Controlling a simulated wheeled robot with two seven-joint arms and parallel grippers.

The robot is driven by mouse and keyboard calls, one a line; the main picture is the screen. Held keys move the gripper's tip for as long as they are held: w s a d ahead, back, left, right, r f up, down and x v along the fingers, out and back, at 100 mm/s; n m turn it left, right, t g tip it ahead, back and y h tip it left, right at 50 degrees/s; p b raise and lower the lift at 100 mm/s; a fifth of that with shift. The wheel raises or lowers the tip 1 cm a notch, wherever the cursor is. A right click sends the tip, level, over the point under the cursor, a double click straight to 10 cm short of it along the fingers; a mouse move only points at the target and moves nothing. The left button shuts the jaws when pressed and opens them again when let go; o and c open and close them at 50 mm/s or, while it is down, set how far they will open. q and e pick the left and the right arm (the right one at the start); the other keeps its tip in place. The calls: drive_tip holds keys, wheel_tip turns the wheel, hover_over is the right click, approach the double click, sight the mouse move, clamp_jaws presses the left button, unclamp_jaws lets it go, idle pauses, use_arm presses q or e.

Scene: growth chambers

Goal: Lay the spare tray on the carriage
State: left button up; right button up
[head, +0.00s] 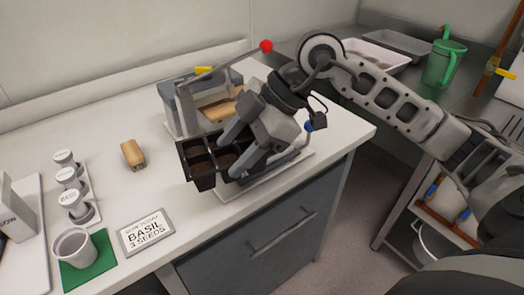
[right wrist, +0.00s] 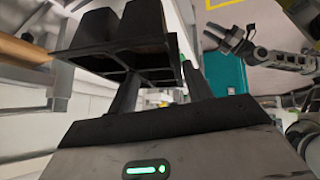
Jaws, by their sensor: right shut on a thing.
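The spare tray, a black tray (head: 197,164) of square cells with dark soil in them, hangs in my right gripper (head: 232,150). The gripper is shut on its side, and the tray is held tilted over the white bench. In the right wrist view the tray (right wrist: 115,45) shows its cell bottoms between the fingers. A grey press-like device (head: 190,110) with a red-knobbed lever stands just behind it. The carriage cannot be clearly made out; a pale base plate (head: 300,162) shows partly behind the gripper. My left gripper (right wrist: 233,40) shows open and empty in the right wrist view.
On the white bench lie a wooden block (head: 132,154), a rack of labelled jars (head: 70,185), a cup (head: 75,248) on a green mat and a basil card (head: 146,232). Trays (head: 372,58) and a green can (head: 441,63) stand on the steel counter.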

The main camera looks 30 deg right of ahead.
drive_tip(key=r, duration=0.1)
drive_tip(key=r+n, duration=0.1)
drive_tip(key=d+r+n+g+b, duration=0.1)
drive_tip(key=r, duration=0.1)
drive_tip(key=shift+s, duration=0.25)
drive_tip(key=shift+d+r, duration=0.1)
drive_tip(key=shift+r, duration=0.2)
drive_tip(key=shift+d+r, duration=0.15)
drive_tip(key=shift+d, duration=0.05)
approach(241, 137)
drive_tip(key=shift+g, duration=0.3)
drive_tip(key=x, duration=0.4)
drive_tip(key=shift+w+d, duration=0.1)
drive_tip(key=shift+w, duration=0.15)
drive_tip(key=w+d+f, duration=0.1)
drive_tip(key=f, duration=0.1)
drive_tip(key=w+d+f, duration=0.1)
drive_tip(key=d+f, duration=0.1)
drive_tip(key=w+d+f, duration=0.1)
drive_tip(key=w+f, duration=0.1)
drive_tip(key=f, duration=0.1)
drive_tip(key=shift+d+p, duration=0.35)
drive_tip(key=shift+p, duration=0.05)
wheel_tip(241, 137, down, 2)
drive_tip(key=shift+f, duration=0.45)
use_arm(q)
drive_tip(key=shift+s+f, duration=0.15)
drive_tip(key=shift+s, duration=0.15)
